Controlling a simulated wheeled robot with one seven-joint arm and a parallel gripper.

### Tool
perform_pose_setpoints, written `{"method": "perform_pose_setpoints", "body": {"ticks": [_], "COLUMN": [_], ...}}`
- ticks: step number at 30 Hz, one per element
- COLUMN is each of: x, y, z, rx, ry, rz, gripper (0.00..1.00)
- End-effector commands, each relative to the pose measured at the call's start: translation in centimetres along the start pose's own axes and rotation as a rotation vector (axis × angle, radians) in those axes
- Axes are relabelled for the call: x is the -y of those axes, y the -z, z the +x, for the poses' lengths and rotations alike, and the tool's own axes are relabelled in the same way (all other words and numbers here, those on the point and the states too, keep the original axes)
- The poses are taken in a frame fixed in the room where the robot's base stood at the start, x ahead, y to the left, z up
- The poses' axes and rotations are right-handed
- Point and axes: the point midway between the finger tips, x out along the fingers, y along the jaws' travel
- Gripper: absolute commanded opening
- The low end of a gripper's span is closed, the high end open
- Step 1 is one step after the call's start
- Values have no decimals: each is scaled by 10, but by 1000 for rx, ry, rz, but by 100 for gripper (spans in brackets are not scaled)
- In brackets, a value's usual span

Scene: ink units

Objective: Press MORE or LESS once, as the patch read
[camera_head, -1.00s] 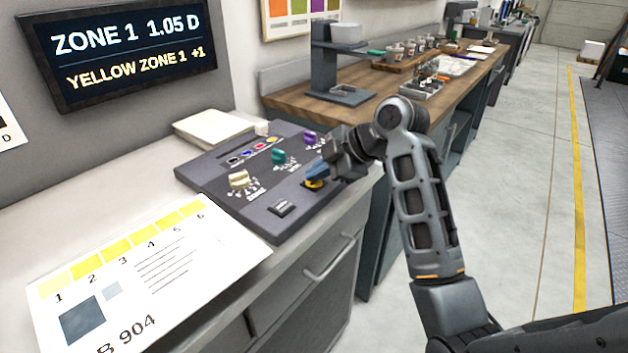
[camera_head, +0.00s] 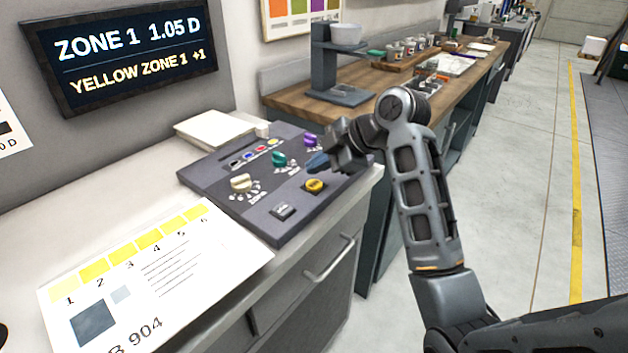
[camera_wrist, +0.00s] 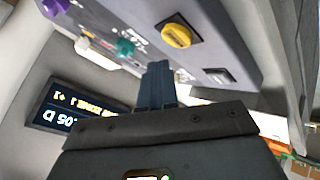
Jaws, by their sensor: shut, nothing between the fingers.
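The dark control console (camera_head: 225,172) lies on the counter. In the wrist view the shut fingers (camera_wrist: 158,85) show below the yellow button (camera_wrist: 177,35). The wall display (camera_head: 130,50) reads "ZONE 1 1.05 D" and "YELLOW ZONE 1 +1". The printed sheet (camera_head: 190,275) bears yellow patches numbered 1 to 6.
The console also carries a cream knob (camera_head: 241,183), a teal knob (camera_head: 279,159), a purple knob (camera_head: 309,140) and a row of small coloured buttons. A paper stack (camera_head: 213,128) lies behind it. A wooden bench (camera_head: 290,98) with a dark stand is beyond.

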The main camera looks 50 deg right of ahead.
Motion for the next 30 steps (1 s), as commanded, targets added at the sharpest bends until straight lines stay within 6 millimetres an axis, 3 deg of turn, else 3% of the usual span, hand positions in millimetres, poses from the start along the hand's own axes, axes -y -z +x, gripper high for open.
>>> {"method": "perform_pose_setpoints", "body": {"ticks": [12, 30], "x": [-20, -19], "y": [20, 19], "z": [-27, -27], "rx": [0, 0], "ry": [0, 0], "rz": [1, 0], "gripper": [0, 0]}}
